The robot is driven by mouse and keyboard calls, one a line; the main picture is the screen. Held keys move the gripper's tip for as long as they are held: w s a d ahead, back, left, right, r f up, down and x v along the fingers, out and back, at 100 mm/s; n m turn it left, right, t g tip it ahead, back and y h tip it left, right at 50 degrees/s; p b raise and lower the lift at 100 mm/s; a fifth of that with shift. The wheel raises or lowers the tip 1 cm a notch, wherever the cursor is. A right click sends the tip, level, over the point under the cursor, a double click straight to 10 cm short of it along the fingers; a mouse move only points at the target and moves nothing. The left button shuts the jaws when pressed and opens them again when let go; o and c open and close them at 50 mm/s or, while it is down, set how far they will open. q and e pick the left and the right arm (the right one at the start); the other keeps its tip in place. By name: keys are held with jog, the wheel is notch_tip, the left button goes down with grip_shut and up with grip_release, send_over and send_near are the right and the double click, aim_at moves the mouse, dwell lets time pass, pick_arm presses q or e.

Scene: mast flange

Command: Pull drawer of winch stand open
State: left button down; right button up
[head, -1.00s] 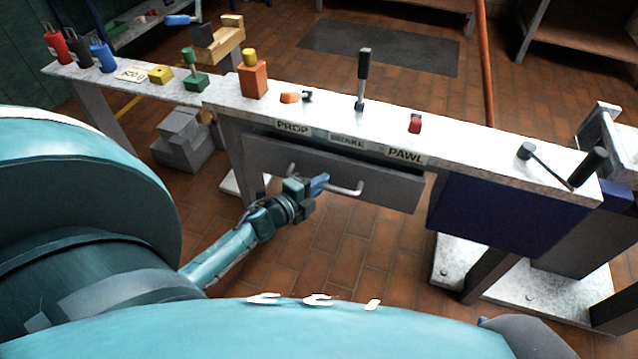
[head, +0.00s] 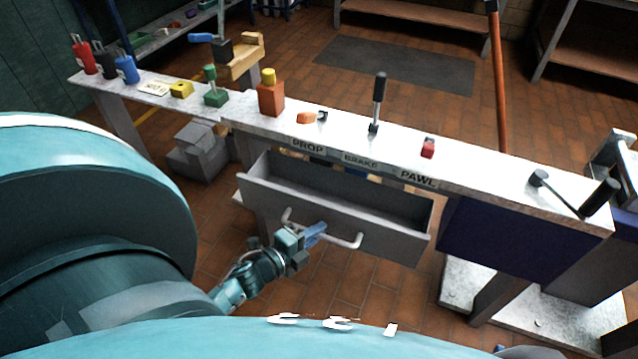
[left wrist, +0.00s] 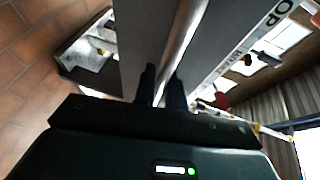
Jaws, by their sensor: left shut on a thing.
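The grey drawer (head: 390,240) of the winch stand (head: 480,176) is pulled out from under the stand's top, and part of its inside shows. Its light metal bar handle (head: 345,241) runs across the drawer front. My left gripper (head: 314,233) is at the middle of the handle and shut on it. In the left wrist view, the handle bar (left wrist: 182,45) passes between the two dark fingers (left wrist: 162,88). The floor of the drawer is mostly hidden by its front. My right gripper is not in view.
On the stand's top are an orange block (head: 271,97), a black upright lever (head: 378,100), a red switch (head: 428,148) and a crank (head: 560,193). A dark blue panel (head: 510,238) is right of the drawer. Brick-tiled floor lies below.

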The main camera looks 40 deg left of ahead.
pick_arm(q)
jog(key=c, duration=1.5)
grip_release()
jog(key=shift+o, duration=0.2)
jog(key=p+v, duration=0.1)
jog(key=v, duration=1.2)
jog(key=shift+p, duration=0.35)
